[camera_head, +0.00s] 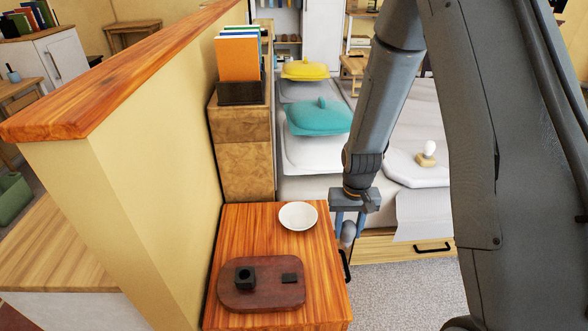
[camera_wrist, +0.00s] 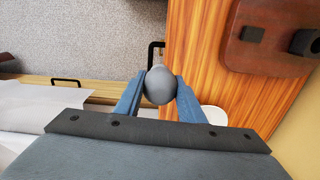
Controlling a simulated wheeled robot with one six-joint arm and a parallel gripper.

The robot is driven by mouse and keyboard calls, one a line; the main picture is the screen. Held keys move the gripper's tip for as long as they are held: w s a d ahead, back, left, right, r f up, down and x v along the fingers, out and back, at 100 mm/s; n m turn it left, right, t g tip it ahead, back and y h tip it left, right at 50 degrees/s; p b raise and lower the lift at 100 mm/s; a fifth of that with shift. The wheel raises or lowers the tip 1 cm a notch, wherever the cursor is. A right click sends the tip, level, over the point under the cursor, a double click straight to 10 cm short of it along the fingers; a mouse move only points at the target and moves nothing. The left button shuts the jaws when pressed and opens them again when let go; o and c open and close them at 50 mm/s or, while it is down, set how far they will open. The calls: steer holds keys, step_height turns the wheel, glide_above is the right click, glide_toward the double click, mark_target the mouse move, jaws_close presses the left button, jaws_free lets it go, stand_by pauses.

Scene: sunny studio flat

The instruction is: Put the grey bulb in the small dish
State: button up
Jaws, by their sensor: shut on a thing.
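My gripper (camera_head: 349,226) is shut on the grey bulb (camera_head: 348,233), holding it in the air by the right edge of the wooden bedside table (camera_head: 262,226). In the wrist view the rounded end of the grey bulb (camera_wrist: 160,86) shows between the two blue fingertips (camera_wrist: 160,92). The small white dish (camera_head: 298,216) stands empty on the table, to the left of my gripper in the head view. In the wrist view the dish (camera_wrist: 214,115) is mostly hidden behind the right finger.
A dark wooden board (camera_head: 262,289) with a black square holder (camera_head: 244,277) and a small black block lies at the table's front. A bed with a white bulb (camera_head: 429,149) on a wooden base is behind. A partition wall (camera_head: 150,170) borders the left.

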steer(key=w+a+r+m+p, duration=0.3)
steer(key=w+a+r+m, duration=0.1)
steer(key=w+a+m, duration=0.3)
steer(key=w+a+r+m+p, duration=0.35)
steer(key=w+a+m, duration=0.25)
steer(key=w, duration=0.2)
steer(key=shift+f+b, duration=3.1)
steer(key=shift+f, duration=2.2)
steer(key=o, duration=1.1)
steer(key=shift+r, duration=0.1)
step_height(320, 180, up, 7)
steer(key=p, duration=0.3)
steer(key=shift+p, duration=0.3)
